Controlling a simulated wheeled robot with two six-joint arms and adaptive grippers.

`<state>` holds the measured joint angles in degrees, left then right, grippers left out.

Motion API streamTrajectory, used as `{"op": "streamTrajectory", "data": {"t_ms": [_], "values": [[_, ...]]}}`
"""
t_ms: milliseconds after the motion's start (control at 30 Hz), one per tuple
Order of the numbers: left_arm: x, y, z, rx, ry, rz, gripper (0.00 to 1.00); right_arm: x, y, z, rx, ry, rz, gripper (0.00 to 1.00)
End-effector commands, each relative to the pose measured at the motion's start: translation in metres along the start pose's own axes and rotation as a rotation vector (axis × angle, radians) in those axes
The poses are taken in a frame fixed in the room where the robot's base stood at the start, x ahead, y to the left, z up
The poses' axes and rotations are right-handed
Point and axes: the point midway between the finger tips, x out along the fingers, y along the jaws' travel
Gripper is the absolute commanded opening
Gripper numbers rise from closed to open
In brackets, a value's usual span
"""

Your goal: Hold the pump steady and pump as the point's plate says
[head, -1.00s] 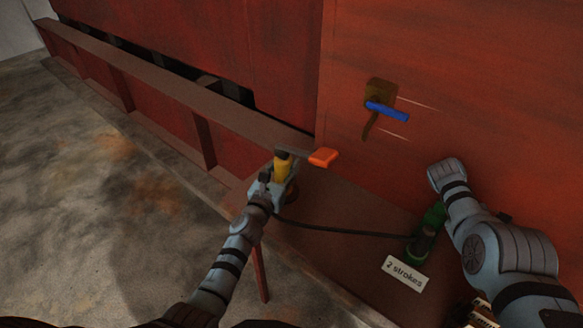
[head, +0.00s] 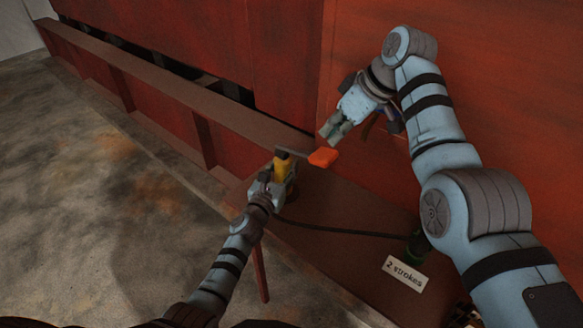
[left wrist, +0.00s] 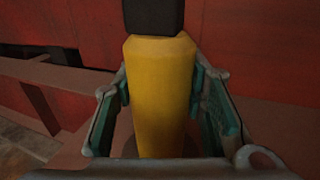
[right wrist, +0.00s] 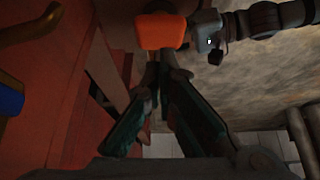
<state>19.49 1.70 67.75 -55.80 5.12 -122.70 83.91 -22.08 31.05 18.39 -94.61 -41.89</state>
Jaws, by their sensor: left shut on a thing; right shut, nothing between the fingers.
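The pump has a yellow body (head: 281,168) with a dark cap and stands upright on the brown ledge; its body fills the left wrist view (left wrist: 160,95). My left gripper (head: 277,182) is shut around the yellow body. The pump's orange handle (head: 323,157) sticks out to the right of the cap; it also shows in the right wrist view (right wrist: 160,31). My right gripper (head: 332,132) is shut and empty, just above the orange handle; I cannot tell whether it touches. The white plate (head: 405,273) reads "2 strokes".
A dark hose (head: 340,231) runs from the pump to a green fitting (head: 416,245) behind the plate. A blue-handled lever (right wrist: 10,98) on the red wall is mostly hidden by my right arm in the head view. The ledge (head: 330,200) is otherwise clear.

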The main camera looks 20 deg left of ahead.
Motion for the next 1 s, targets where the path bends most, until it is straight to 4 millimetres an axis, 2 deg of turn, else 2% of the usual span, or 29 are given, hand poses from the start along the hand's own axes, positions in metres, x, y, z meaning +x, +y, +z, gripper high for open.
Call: {"op": "streamTrajectory", "data": {"t_ms": [100, 300, 1000], "values": [[0.000, 0.000, -0.001, 0.000, 0.002, 0.000, 0.00, 0.017, -0.001, 0.010, 0.002, -0.001, -0.002, 0.00], [0.000, 0.000, -0.001, 0.000, 0.002, 0.000, 0.00, 0.033, 0.000, 0.020, 0.002, -0.003, 0.000, 0.00], [0.000, -0.001, -0.001, 0.000, 0.001, -0.001, 0.00, 0.035, 0.000, 0.020, 0.001, -0.003, 0.000, 0.00]]}}
